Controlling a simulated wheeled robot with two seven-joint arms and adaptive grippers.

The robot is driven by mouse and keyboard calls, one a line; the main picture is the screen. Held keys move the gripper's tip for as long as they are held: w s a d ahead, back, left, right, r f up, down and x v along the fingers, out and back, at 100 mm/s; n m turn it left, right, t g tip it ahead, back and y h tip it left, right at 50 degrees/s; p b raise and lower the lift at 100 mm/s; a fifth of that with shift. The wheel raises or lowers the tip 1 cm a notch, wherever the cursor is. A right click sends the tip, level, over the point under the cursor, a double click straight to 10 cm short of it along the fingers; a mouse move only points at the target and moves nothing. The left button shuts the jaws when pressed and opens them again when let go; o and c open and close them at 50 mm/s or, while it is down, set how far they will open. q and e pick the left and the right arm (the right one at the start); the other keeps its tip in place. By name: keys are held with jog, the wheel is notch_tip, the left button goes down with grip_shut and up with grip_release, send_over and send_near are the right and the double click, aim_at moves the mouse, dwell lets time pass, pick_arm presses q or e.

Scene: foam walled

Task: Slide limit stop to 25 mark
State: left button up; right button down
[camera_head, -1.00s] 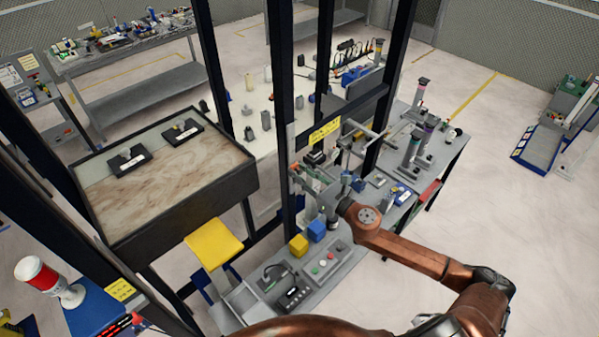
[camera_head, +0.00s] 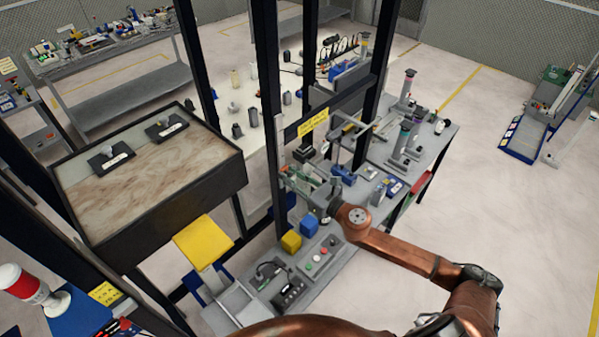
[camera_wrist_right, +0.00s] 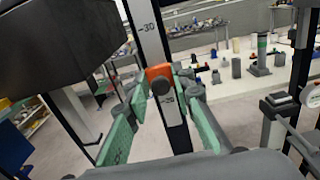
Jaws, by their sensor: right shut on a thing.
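The limit stop is a small orange block with a dark round knob (camera_wrist_right: 159,80), on an upright pale scale rail (camera_wrist_right: 150,38) with dark marks in the right wrist view. A mark reading about 30 is above the stop. In the head view my right gripper (camera_head: 298,182) is at the dark post, and the stop cannot be made out there. My left gripper is not in view.
Dark frame posts (camera_head: 268,90) stand close to my right gripper. A grey bench (camera_head: 325,270) with a yellow cube (camera_head: 291,242), a blue cube (camera_head: 309,226) and a button box lies below it. A wood-topped table (camera_head: 150,170) is at left. Open floor lies to the right.

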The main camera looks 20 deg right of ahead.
jog(key=shift+f, duration=0.45)
jog(key=shift+r, duration=0.1)
jog(key=c, duration=1.9)
grip_release()
jog(key=shift+s, duration=0.1)
jog(key=v, duration=1.2)
jog(key=shift+d, duration=0.1)
